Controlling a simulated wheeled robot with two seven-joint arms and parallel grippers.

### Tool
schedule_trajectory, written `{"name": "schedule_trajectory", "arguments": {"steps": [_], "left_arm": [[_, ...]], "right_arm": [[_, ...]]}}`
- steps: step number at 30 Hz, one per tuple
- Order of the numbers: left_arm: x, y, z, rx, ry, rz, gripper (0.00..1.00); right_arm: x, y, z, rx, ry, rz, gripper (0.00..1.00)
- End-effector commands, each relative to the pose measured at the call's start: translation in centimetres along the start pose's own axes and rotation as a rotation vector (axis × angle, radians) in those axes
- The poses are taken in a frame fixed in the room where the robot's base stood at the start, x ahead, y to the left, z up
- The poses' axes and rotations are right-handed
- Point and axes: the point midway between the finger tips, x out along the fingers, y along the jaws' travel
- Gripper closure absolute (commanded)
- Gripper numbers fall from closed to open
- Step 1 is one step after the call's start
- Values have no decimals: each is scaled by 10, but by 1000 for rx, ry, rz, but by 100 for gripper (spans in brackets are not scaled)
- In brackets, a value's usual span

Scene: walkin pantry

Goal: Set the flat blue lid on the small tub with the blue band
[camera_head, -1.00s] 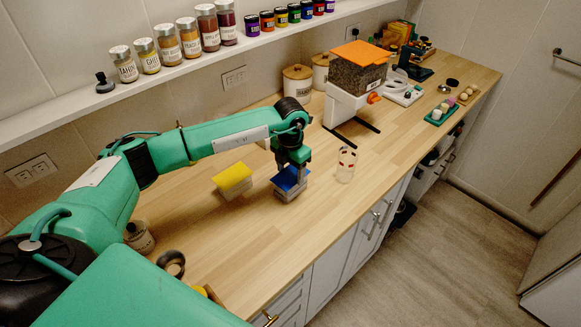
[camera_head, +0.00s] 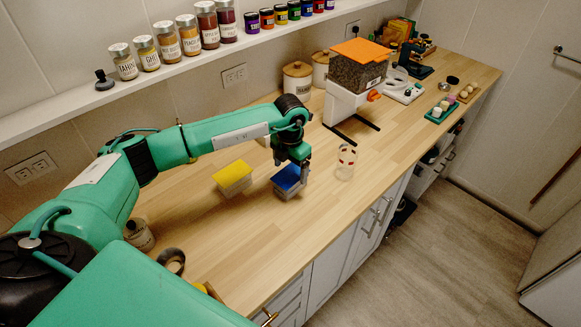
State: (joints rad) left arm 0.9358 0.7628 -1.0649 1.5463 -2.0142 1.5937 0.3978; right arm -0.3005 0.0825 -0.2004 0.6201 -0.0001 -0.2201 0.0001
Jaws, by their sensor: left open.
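The flat blue lid (camera_head: 287,178) lies on top of a small pale grey box-shaped tub (camera_head: 286,192) on the wooden counter. It looks roughly level and lined up with the tub. A blue band on the tub cannot be made out at this size. My left gripper (camera_head: 304,172) is open, pointing down at the lid's right far edge and overlapping it in the picture. Whether its fingers touch the lid cannot be told. My right gripper is not in view.
A similar box with a yellow top (camera_head: 233,174) stands just left. A clear glass with red marks (camera_head: 346,163) stands to the right. A hopper dispenser with an orange lid (camera_head: 359,75) and canisters (camera_head: 297,80) stand behind. The counter in front is clear.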

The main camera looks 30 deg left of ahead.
Motion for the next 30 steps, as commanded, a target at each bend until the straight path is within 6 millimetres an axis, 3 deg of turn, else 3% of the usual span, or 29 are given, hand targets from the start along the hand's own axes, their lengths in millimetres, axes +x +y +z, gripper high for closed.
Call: {"name": "schedule_trajectory", "arguments": {"steps": [6, 15, 21, 30], "left_arm": [[-46, 0, 2, 1, -9, 1, 18], [-103, 0, 1, 0, -5, 0, 18], [-118, 0, 0, 1, -3, 0, 18], [-119, 0, 0, 1, -2, 0, 18]], "right_arm": [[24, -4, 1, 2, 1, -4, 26], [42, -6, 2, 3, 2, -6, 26], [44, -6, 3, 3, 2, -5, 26], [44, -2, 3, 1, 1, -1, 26]]}}
